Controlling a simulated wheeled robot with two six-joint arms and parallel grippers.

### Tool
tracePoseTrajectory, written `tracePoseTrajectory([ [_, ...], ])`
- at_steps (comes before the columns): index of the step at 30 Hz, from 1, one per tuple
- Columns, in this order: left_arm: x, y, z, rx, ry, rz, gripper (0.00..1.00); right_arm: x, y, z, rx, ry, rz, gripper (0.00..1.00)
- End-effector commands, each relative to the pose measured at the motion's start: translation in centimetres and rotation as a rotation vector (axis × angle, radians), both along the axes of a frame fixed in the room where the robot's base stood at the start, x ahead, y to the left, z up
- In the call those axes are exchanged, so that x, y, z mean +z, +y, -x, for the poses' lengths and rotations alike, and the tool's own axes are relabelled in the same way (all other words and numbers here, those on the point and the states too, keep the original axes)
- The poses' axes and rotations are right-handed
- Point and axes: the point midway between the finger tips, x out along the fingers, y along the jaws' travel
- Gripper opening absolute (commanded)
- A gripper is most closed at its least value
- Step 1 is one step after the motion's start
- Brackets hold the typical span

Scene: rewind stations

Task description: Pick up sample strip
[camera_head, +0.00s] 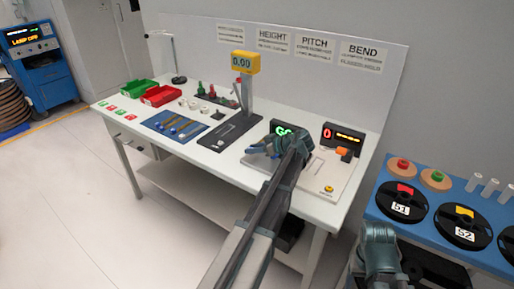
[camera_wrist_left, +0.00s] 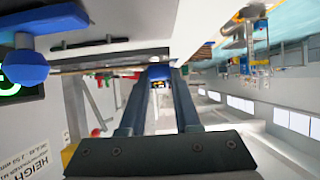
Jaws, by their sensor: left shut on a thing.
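My left gripper (camera_head: 266,147) is over the white table, in front of the gauge with the green GO display (camera_head: 283,129). In the left wrist view its two fingers (camera_wrist_left: 159,78) close on a small blue piece (camera_wrist_left: 159,72), which looks like the end of the sample strip. A thin brown line runs left from there; the strip's full outline is hard to make out. More thin strips lie on a blue mat (camera_head: 160,129) at the left of the table. My right gripper (camera_head: 380,240) is low at the right; its jaws do not show clearly.
A device with a red display (camera_head: 341,134) stands right of the GO gauge, and a yellow 0.00 readout (camera_head: 245,62) stands left. Red (camera_head: 161,95) and green bins sit at the back left. A blue bench (camera_head: 390,203) with black reels is at the right.

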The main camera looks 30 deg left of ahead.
Motion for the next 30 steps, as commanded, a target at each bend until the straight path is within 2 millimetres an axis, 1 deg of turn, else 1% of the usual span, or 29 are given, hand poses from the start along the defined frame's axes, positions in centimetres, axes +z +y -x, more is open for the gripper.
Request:
tracePoseTrajectory([
  [1,0.0,0.4,1.9,0.002,0.0,0.0,0.0,0.0,0.0,0.0,0.0,0.0,0.0,0.66],
  [6,0.4,2.0,6.0,0.002,0.0,0.0,0.0,0.4,0.0,0.0,0.0,0.0,0.0,0.66],
  [12,0.8,3.6,10.1,0.001,0.0,0.001,0.0,0.8,0.0,0.0,0.0,0.0,0.0,0.66],
  [15,0.9,4.2,11.5,0.001,0.0,0.001,0.0,0.9,0.0,0.0,0.0,0.0,0.0,0.66],
  [21,1.1,5.0,13.1,0.0,-0.001,0.0,0.0,1.1,0.0,0.0,0.0,0.0,0.0,0.66],
  [27,1.1,5.2,13.4,-0.001,0.0,0.0,0.0,1.1,0.0,0.0,0.0,0.0,0.0,0.66],
  [30,1.5,5.2,13.4,-0.001,0.0,0.0,0.0,1.5,0.0,0.0,0.0,0.0,0.0,0.66],
])
